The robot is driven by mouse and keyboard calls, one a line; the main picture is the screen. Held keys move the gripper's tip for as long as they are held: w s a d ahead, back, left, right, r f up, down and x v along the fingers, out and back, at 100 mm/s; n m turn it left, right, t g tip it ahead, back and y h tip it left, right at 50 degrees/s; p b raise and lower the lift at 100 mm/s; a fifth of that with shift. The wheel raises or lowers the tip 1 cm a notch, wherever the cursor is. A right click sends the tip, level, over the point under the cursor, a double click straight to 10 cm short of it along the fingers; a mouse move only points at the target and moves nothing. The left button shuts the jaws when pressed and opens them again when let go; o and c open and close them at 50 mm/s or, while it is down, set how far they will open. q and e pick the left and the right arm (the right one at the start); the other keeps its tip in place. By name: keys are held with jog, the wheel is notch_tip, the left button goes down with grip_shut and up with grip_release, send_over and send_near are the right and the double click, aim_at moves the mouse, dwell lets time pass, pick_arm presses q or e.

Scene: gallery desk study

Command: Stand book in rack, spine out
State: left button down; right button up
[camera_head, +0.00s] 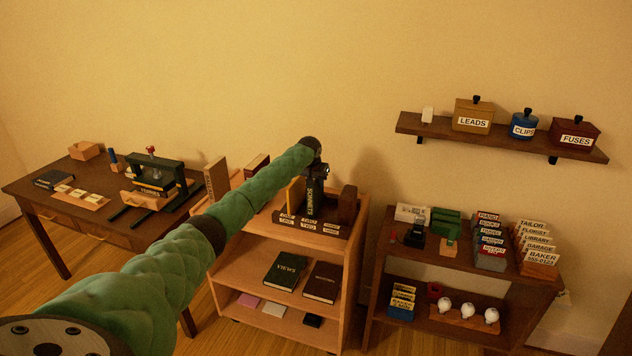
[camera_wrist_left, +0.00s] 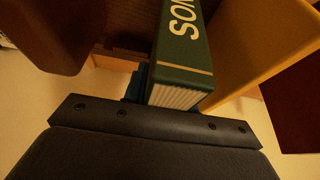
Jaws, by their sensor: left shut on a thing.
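A dark green book (camera_head: 310,198) lettered SONNETS stands upright, spine facing the front, in the rack (camera_head: 303,226) on top of the wooden bookcase. A yellow book (camera_head: 296,196) is just left of it and a dark brown block (camera_head: 347,206) is to its right. My left gripper (camera_head: 316,171) is shut on the top end of the green book. In the left wrist view the green book's spine (camera_wrist_left: 184,42) runs away from the gripper's dark bar, between the yellow book (camera_wrist_left: 252,48) and the brown block (camera_wrist_left: 55,30). I cannot tell whether its bottom touches the rack. My right gripper is out of view.
Two dark books (camera_head: 323,282) lie flat on the bookcase's middle shelf. A desk (camera_head: 75,222) with a press stands at left. A low shelf unit (camera_head: 470,262) with boxes and cards is at right, below a wall shelf (camera_head: 490,139) with labelled containers.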

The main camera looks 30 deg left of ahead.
pick_arm(q)
jog(key=c, duration=1.1)
grip_release()
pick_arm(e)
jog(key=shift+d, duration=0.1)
pick_arm(q)
jog(key=shift+s+r, duration=0.1)
jog(key=shift+r, duration=0.15)
jog(key=b+v, duration=0.3)
jog(key=v, duration=0.7)
jog(key=shift+s+d+r+b, duration=0.1)
jog(key=shift+s+r+b, duration=0.05)
jog(key=shift+r+b, duration=0.2)
jog(key=shift+s+r, duration=0.2)
jog(key=shift+r, duration=0.15)
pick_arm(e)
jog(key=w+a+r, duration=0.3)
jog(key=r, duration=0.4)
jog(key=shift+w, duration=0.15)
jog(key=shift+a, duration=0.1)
